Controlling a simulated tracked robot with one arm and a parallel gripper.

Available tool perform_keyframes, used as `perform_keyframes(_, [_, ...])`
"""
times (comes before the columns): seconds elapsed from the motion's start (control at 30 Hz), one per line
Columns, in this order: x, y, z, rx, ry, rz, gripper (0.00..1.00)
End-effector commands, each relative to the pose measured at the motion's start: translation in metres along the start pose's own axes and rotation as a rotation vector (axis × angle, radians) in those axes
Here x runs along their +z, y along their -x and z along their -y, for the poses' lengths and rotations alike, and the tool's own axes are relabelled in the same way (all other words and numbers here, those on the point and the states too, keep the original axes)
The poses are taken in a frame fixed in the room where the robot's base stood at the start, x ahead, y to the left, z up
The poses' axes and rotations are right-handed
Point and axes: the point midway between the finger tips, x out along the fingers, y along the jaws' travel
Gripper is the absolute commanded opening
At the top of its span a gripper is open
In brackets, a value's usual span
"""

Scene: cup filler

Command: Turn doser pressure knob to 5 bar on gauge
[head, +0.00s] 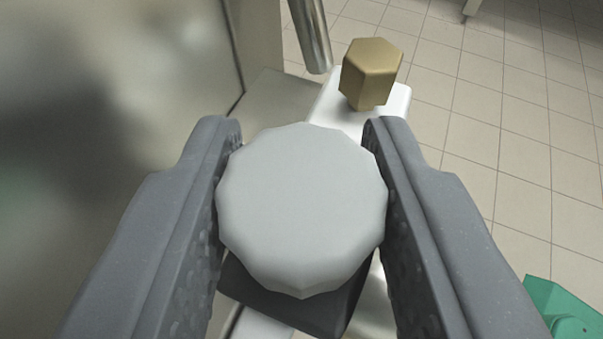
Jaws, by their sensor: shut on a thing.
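A light grey, many-sided round knob (302,207) fills the middle of the head view, seen nearly face-on. My gripper (302,150) has one dark grey finger on each side of it and is shut on it. A dark block (300,297) shows beneath the knob, partly hidden by it. I cannot see a gauge or any pressure reading in this view.
A brass hexagonal fitting (370,73) stands on a white block (393,103) beyond the knob. A metal tube (311,35) comes down beside it. A large steel panel (120,90) lies close on the left. A green object (563,308) is at lower right, above tiled floor (480,120).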

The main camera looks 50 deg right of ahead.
Motion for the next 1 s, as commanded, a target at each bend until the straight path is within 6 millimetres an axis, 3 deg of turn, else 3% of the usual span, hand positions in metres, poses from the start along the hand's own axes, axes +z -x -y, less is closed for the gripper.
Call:
perform_keyframes(0.77, [-0.0023,0.0,0.001,0.071,-0.032,-0.002,0.09])
perform_keyframes(0.8, [-0.0023,0.0,0.0009,0.071,-0.032,-0.002,0.43])
perform_keyframes(0.83, [-0.0021,-0.0001,0.0008,0.071,-0.032,-0.002,0.51])
perform_keyframes(1.0, [-0.0016,-0.0003,0.0003,0.072,-0.031,-0.001,0.54])
